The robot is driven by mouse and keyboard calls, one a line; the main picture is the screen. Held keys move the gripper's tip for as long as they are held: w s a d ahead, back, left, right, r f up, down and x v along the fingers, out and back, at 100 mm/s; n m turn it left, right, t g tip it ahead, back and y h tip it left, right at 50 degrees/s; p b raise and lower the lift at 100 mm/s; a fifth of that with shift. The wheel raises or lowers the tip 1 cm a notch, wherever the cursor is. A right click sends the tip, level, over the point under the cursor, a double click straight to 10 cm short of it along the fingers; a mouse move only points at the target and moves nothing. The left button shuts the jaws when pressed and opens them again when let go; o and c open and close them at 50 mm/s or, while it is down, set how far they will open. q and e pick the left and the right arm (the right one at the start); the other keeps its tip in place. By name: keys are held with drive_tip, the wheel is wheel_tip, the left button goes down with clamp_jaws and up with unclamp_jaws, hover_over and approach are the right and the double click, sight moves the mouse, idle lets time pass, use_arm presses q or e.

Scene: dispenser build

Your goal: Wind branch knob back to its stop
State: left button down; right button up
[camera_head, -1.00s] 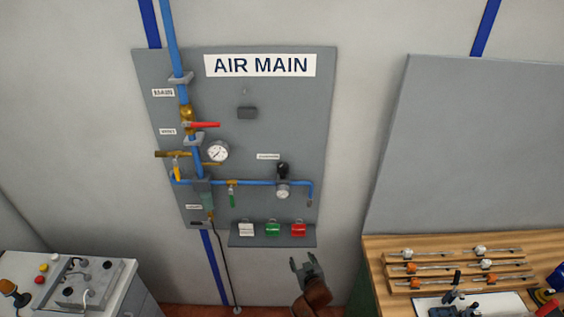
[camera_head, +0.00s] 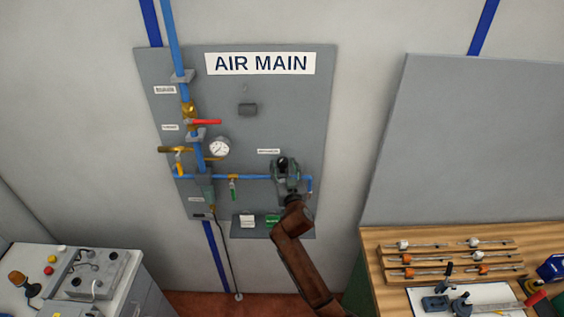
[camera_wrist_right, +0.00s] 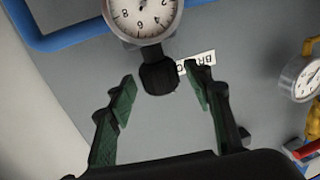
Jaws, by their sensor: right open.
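The branch knob (camera_head: 282,161) is a black knob on the branch regulator at the right of the AIR MAIN panel (camera_head: 285,115). In the right wrist view the knob (camera_wrist_right: 159,78) shows dark, below the round white gauge (camera_wrist_right: 143,14). My right gripper (camera_head: 286,170) is in front of the regulator and hides most of it. In the wrist view its two green-padded fingers (camera_wrist_right: 163,88) are open, one on each side of the knob, with gaps on both sides. Contact is not seen. My left gripper is not in view.
A red lever (camera_head: 206,122) and a larger gauge (camera_head: 219,147) are at the left. A wooden bench (camera_head: 370,265) stands at the right.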

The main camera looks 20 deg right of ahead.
drive_tip(key=shift+w+d, duration=0.1)
drive_tip(key=shift+w, duration=0.9)
drive_tip(key=shift+c, duration=0.7)
